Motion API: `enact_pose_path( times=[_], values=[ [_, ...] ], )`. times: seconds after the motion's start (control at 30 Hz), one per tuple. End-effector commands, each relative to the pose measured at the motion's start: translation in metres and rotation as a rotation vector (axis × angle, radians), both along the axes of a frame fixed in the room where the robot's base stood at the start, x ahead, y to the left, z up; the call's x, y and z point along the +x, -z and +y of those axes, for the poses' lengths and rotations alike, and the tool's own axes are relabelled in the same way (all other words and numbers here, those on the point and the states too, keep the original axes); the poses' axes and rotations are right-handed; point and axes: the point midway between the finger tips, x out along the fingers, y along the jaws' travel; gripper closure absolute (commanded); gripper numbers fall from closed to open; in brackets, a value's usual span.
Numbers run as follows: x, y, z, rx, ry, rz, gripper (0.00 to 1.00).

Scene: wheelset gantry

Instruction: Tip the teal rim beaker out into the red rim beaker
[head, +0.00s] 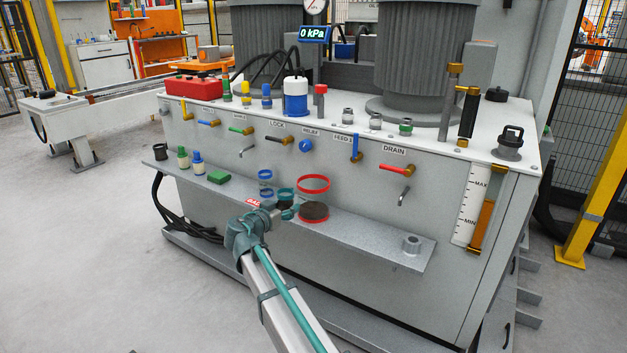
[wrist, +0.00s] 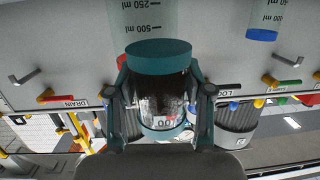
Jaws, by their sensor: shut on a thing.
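The teal rim beaker (head: 286,192) is clear with a teal rim and looks roughly upright in the head view, over the shelf. My gripper (head: 286,208) is shut on it and hides its lower part. In the wrist view its teal band (wrist: 158,50) and ml scale show, with the fingers on both sides (wrist: 162,90). Dark matter shows between the fingers; I cannot tell whether it is all inside the beaker. The red rim beaker (head: 313,184) stands on the shelf just right of my gripper, with a dark patch at its bottom.
A blue rim beaker (head: 265,174) stands just left and behind; it also shows in the wrist view (wrist: 262,35). The grey shelf (head: 380,240) is clear to the right up to a round fitting (head: 412,243). Valve handles and a drain spout (head: 403,196) stick out above.

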Motion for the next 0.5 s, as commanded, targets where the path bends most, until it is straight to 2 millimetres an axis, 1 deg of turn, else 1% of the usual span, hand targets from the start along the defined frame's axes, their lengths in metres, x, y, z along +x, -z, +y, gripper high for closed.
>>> enact_pose_path(
  times=[0.03, 0.2, 0.5],
  values=[
    [0.001, -0.009, -0.001, 0.007, 0.001, 0.012, 0.92],
    [0.005, -0.016, -0.003, 0.054, 0.002, 0.074, 0.92],
    [0.012, -0.022, -0.008, 0.142, 0.003, 0.197, 0.92]
  ],
)
